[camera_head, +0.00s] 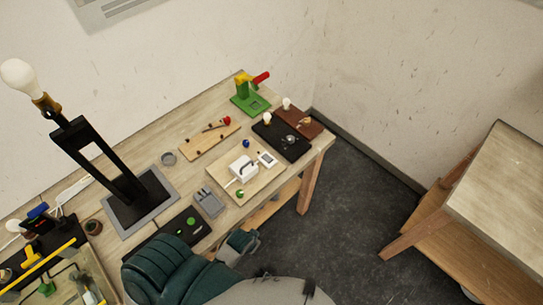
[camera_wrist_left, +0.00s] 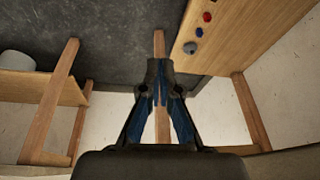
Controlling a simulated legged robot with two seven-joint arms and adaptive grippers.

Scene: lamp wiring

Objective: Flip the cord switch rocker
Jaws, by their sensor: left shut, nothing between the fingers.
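A wooden board (camera_head: 229,187) on the workbench carries a white box (camera_head: 243,168) with a pale cord-like piece and a small white unit (camera_head: 267,159) with a dark face. I cannot tell which of them is the cord switch, and its rocker is too small to make out. My left gripper (camera_wrist_left: 160,98) is shut and empty in the left wrist view, with dark floor and wooden legs behind it. It is apart from the board, and I cannot make out its fingertips in the head view. My right gripper is not in view.
A tall black lamp (camera_head: 100,165) with a bulb stands left of the board. A black tray (camera_head: 283,138), a green stand (camera_head: 250,97) and a grey block (camera_head: 209,202) are nearby. A second table (camera_head: 500,190) stands at right, with open floor (camera_head: 345,215) between.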

